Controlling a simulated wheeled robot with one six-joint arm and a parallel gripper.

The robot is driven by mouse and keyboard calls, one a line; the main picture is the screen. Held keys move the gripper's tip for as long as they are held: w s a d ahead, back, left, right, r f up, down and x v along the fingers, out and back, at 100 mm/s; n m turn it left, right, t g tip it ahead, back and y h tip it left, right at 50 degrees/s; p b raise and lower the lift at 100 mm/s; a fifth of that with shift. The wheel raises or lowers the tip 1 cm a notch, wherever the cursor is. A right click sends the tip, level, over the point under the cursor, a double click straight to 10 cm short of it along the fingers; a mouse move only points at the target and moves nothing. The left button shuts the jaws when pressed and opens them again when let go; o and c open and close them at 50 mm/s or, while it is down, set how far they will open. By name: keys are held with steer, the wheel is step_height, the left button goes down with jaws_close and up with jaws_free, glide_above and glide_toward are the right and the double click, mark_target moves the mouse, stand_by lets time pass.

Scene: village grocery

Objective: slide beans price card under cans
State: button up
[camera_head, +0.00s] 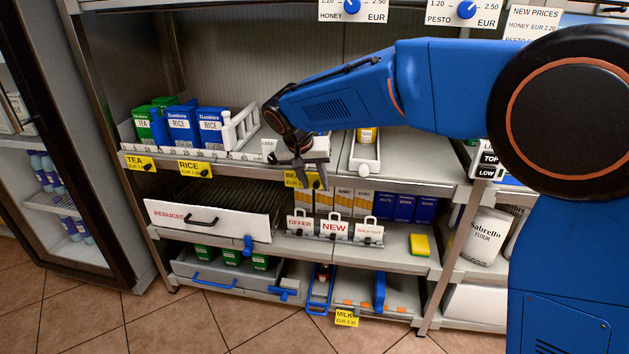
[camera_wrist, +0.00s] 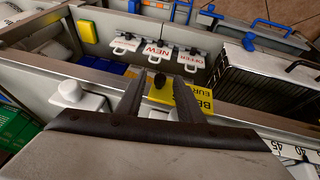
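The beans price card (camera_head: 292,180) is yellow with a black knob and sits on the front rail of the middle shelf, partly hidden by my gripper. In the wrist view the card (camera_wrist: 190,103) shows the letters "BE" and "EUR". My gripper (camera_head: 309,181) is at the rail in front of the card. In the wrist view its two fingers (camera_wrist: 159,79) are apart, one on each side of the black knob, with gaps showing. Other cans may be hidden behind my arm.
Yellow tea (camera_head: 140,163) and rice (camera_head: 195,168) cards hang on the same rail to the left. A numbered scale runs along it. Below are a "REDUCED" drawer (camera_head: 165,215) and offer signs (camera_head: 335,230). The rail right of the white lane (camera_head: 365,165) looks clear.

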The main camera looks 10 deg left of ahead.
steer(key=shift+r, duration=0.1)
steer(key=v, duration=1.7)
steer(key=shift+r, duration=0.1)
steer(key=s+d+f, duration=0.1)
steer(key=s+d, duration=0.2)
steer(key=d, duration=0.7)
steer(key=s+d+f+y, duration=0.1)
steer(key=s+d, duration=0.2)
steer(key=d, duration=0.8)
steer(key=s+d+f, duration=0.1)
steer(key=s+d, duration=0.1)
steer(key=d, duration=0.8)
steer(key=s+d+f, duration=0.7)
steer(key=s, duration=0.2)
steer(key=s+d+f, duration=0.7)
steer(key=s, duration=0.3)
steer(key=shift+s+d+f+y, duration=0.15)
steer(key=shift+s+f+y, duration=0.05)
steer(key=shift+y, duration=0.1)
